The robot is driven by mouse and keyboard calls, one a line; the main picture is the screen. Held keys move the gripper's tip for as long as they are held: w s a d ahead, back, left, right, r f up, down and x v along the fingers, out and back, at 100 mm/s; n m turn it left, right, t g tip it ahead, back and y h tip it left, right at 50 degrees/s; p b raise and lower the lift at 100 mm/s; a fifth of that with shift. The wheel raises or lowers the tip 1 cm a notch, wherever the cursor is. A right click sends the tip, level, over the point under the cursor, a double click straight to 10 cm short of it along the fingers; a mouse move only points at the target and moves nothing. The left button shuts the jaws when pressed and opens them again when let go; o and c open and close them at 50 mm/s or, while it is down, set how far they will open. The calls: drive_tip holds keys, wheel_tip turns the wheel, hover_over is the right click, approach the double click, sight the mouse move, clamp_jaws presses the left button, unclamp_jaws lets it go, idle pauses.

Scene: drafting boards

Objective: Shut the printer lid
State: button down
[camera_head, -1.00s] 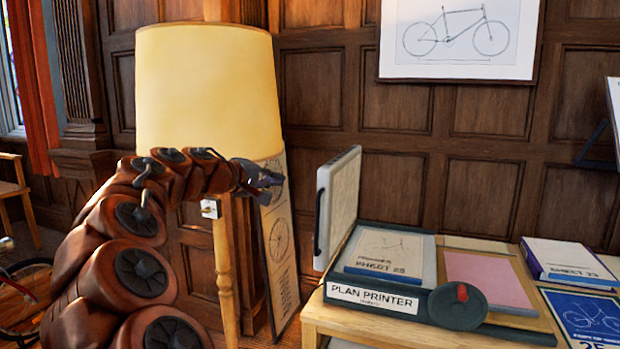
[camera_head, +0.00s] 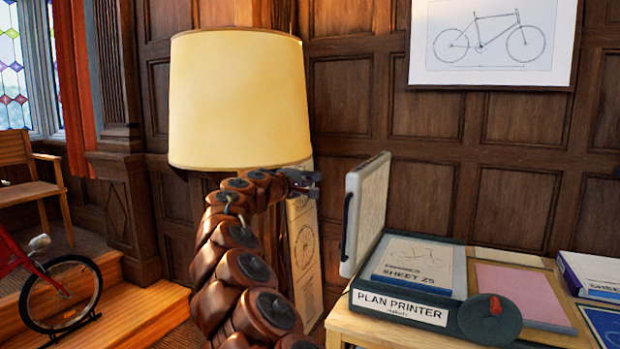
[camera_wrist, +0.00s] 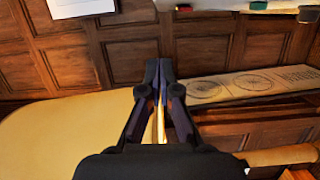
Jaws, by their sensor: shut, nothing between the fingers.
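The plan printer (camera_head: 405,305) sits on a wooden table at the lower right of the head view. Its lid (camera_head: 365,215) stands open, nearly upright, at the printer's left side, with a dark handle on the lid's outer face. A sheet (camera_head: 412,262) marked as a drawing lies on the printer bed. A dark round part with a red knob (camera_head: 494,307) is at the printer's front right. My gripper (camera_head: 312,182) is shut and empty, to the left of the lid and apart from it. The wrist view also shows my gripper (camera_wrist: 158,75), fingertips together.
A large cream lamp shade (camera_head: 238,100) stands behind my arm. A tall board with a bicycle drawing (camera_head: 304,240) leans on the panelled wall. A red bicycle (camera_head: 60,290) is at far left.

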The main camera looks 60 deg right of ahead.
drive_tip(key=s+d+p, duration=0.1)
drive_tip(key=s+d, duration=0.3)
drive_tip(key=d, duration=0.2)
drive_tip(key=shift+s+d, duration=0.3)
drive_tip(key=shift+s, duration=0.1)
idle(0.8)
drive_tip(key=shift+f, duration=0.1)
drive_tip(key=shift+s, duration=0.1)
idle(0.3)
